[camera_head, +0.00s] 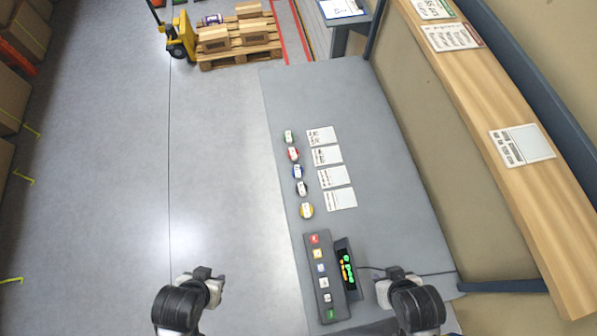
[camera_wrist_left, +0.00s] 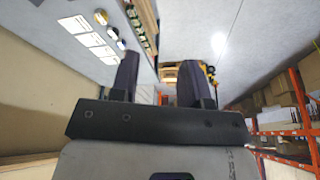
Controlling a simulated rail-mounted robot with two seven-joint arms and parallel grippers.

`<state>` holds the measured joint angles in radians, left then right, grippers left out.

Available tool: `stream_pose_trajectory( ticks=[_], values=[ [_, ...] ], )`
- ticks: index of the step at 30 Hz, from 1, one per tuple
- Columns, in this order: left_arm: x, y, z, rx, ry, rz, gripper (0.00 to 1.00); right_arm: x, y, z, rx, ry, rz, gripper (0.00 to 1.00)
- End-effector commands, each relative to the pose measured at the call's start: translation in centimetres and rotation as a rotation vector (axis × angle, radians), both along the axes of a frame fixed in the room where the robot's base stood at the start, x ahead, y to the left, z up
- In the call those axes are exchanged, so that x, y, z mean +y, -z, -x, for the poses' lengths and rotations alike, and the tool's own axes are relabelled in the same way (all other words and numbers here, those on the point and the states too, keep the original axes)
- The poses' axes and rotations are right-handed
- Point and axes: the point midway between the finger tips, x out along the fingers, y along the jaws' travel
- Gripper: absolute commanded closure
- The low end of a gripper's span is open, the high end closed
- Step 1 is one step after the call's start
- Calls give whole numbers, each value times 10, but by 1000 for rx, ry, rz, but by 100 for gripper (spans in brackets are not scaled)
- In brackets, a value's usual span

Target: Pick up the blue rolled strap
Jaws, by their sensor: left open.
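The blue rolled strap (camera_head: 298,172) is a small white-and-blue roll on the grey table, in the middle of a row of rolls. A red one (camera_head: 293,153) lies beyond it and a dark one (camera_head: 301,188) lies nearer. My left gripper (camera_head: 212,274) is left of the table's edge, over the floor, well short of the row. In the left wrist view its two fingers (camera_wrist_left: 160,82) are apart with nothing between them. My right gripper (camera_head: 400,274) is over the table's near right part, away from the rolls; its jaws are too small to read.
A green roll (camera_head: 288,136) and a yellow roll (camera_head: 306,211) end the row. White cards (camera_head: 334,176) lie just right of it. A dark strip with coloured squares (camera_head: 313,255) and a lit display (camera_head: 346,268) stand nearer. A wooden shelf (camera_head: 480,90) runs along the right.

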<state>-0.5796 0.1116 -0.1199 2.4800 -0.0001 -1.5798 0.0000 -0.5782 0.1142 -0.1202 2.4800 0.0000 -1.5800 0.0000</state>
Motion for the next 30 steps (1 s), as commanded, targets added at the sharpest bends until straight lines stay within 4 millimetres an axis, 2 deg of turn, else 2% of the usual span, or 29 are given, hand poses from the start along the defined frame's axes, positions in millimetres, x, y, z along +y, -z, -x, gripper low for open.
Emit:
stream_pose_trajectory(
  ticks=[12,26,30],
  values=[
    [2,0,0,1,3,-6,57,-3,1,1,2,-7,11,57],
    [4,0,1,1,9,-14,13,-1,1,1,2,-4,5,57],
    [3,0,1,1,8,-11,12,0,1,1,3,-2,2,57]
  ],
)
